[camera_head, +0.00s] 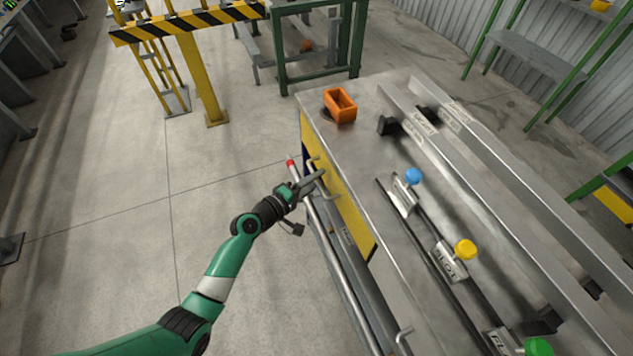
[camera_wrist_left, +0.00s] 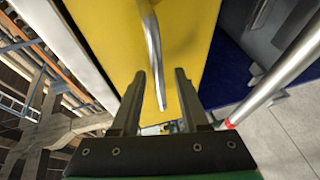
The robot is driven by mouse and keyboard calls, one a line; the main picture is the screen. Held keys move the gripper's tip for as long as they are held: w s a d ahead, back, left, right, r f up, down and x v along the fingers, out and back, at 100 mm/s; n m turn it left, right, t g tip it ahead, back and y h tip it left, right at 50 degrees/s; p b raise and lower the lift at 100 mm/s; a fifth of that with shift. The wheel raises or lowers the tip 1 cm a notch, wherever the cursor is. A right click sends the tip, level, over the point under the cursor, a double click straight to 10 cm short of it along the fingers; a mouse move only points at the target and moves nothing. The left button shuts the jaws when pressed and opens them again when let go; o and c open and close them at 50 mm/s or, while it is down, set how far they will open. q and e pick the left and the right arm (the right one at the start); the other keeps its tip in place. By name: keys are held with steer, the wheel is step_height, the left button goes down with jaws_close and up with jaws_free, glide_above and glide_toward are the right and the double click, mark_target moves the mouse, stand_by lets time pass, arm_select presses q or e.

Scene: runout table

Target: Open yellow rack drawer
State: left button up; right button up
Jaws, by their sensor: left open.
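The yellow drawer front (camera_head: 348,208) is on the side of the metal table, facing my left arm. It fills much of the left wrist view (camera_wrist_left: 105,45). Its silver bar handle (camera_wrist_left: 153,45) runs down between the fingertips in that view. My left gripper (camera_wrist_left: 160,76) is open, with one finger on each side of the handle's lower part. Neither finger visibly presses on the bar. In the head view the left gripper (camera_head: 312,181) is close against the drawer front and hides part of the handle. My right gripper is not in view.
A long metal rail with a red end (camera_head: 291,163) runs along the table side, close to the left gripper. An orange bin (camera_head: 340,105) and blue (camera_head: 413,176), yellow (camera_head: 466,249) and green (camera_head: 538,346) knobs are on the tabletop.

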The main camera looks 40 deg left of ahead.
arm_select(q)
steer(key=shift+w, duration=0.35)
steer(key=shift+c, duration=0.2)
jaws_close()
stand_by(1.0)
